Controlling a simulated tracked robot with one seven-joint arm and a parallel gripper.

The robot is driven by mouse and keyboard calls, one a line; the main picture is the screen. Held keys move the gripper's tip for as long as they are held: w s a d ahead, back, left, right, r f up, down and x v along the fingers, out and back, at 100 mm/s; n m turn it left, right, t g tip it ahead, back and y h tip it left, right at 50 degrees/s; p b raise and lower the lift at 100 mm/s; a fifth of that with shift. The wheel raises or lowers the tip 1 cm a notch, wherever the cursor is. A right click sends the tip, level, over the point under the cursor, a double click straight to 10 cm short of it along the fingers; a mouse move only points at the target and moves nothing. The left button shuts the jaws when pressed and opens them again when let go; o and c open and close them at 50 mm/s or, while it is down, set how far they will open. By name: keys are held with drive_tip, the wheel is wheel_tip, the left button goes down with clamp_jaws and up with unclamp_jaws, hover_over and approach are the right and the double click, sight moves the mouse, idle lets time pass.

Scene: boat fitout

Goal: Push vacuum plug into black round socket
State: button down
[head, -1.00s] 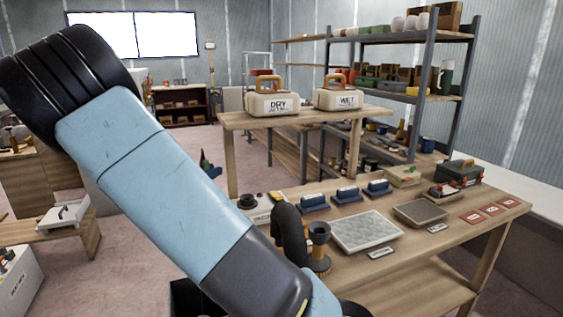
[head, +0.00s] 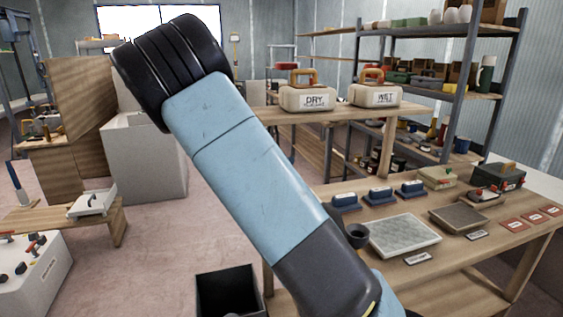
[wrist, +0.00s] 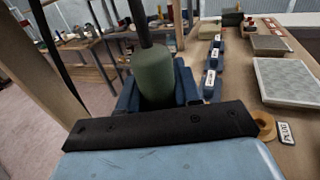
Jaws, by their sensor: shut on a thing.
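In the wrist view my gripper (wrist: 155,92) is shut on a dark green cylindrical body with a black stem or hose rising from its top, which I take as the vacuum plug (wrist: 154,72). Dark blue fingers stand on both sides of it. The plug appears upright and held beside the workbench. A small card reading PLUG (wrist: 286,132) lies on the bench beside a tan ring (wrist: 264,126). In the head view my arm hides the gripper and plug. I cannot make out the black round socket in either view now.
The workbench (head: 470,262) carries a pale grey slab (head: 405,236), several blue blocks (head: 380,195) and a black-rimmed cup (head: 357,235). A black open bin (head: 228,292) stands on the floor. A white panel box (head: 35,280) is at lower left. The pink floor between is free.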

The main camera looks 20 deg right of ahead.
drive_tip(key=shift+f, duration=0.15)
drive_tip(key=shift+f, duration=2.3)
drive_tip(key=shift+f, duration=1.95)
idle(0.4)
drive_tip(key=shift+s+f, duration=0.2)
drive_tip(key=shift+f, duration=0.25)
drive_tip(key=c, duration=0.9)
unclamp_jaws()
drive_tip(key=shift+w+f, duration=0.1)
drive_tip(key=shift+c, duration=0.2)
drive_tip(key=shift+o, duration=1.2)
drive_tip(key=shift+a+r, duration=0.1)
drive_tip(key=shift+r, duration=0.1)
